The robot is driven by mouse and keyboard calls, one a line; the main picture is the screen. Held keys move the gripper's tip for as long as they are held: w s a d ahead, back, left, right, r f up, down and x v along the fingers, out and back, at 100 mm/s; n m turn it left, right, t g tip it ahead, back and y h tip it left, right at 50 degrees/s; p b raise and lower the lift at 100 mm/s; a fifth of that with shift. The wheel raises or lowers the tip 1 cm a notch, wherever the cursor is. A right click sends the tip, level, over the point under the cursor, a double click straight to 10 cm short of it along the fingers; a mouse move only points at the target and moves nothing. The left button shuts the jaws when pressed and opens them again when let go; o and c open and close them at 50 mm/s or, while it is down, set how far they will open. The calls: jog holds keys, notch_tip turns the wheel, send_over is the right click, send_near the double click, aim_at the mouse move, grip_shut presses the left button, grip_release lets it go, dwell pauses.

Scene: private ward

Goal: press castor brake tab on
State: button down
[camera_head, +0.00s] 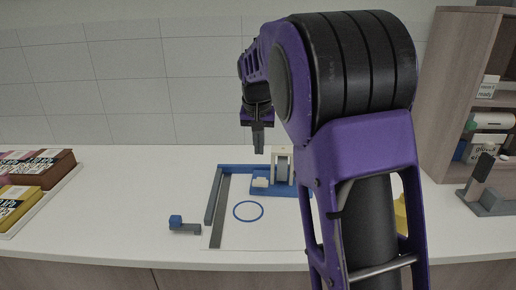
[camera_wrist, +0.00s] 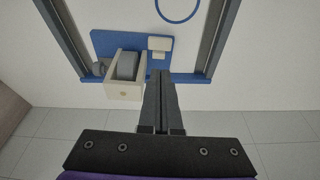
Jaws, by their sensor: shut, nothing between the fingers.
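The castor stands on a blue base plate (camera_wrist: 103,42) at the back of a framed white board. In the head view its grey wheel (camera_head: 283,166) sits in a cream housing (camera_head: 276,152). A cream brake tab (camera_head: 261,182) sticks out to the left of the wheel; it also shows in the wrist view (camera_wrist: 159,44), apart from the wheel. My gripper (camera_head: 258,151) points down, shut and empty, behind and above the tab. In the wrist view the closed fingers (camera_wrist: 160,75) appear just below the tab. Whether they touch it cannot be told.
A blue ring (camera_head: 248,211) is marked on the board, between dark side rails (camera_head: 221,212). A small blue and grey block (camera_head: 183,225) lies left of it. The front counter is clear.

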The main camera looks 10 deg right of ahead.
jog(key=b, duration=0.1)
send_near(260, 184)
jog(key=x, duration=0.2)
jog(key=w+x, duration=0.1)
jog(key=x, duration=0.2)
jog(key=shift+w+d+f, duration=0.1)
jog(key=shift+f, duration=0.65)
jog(key=shift+f+t+b, duration=0.15)
jog(key=shift+t+b, duration=0.25)
jog(key=shift+b, duration=0.4)
jog(key=shift+s+f+t+h+b, duration=0.3)
jog(key=shift+t+b, duration=0.2)
jog(key=shift+b, duration=0.45)
jog(key=shift+s+a+f+b, duration=0.25)
jog(key=shift+s+f+b, duration=0.35)
jog(key=shift+f, duration=0.3)
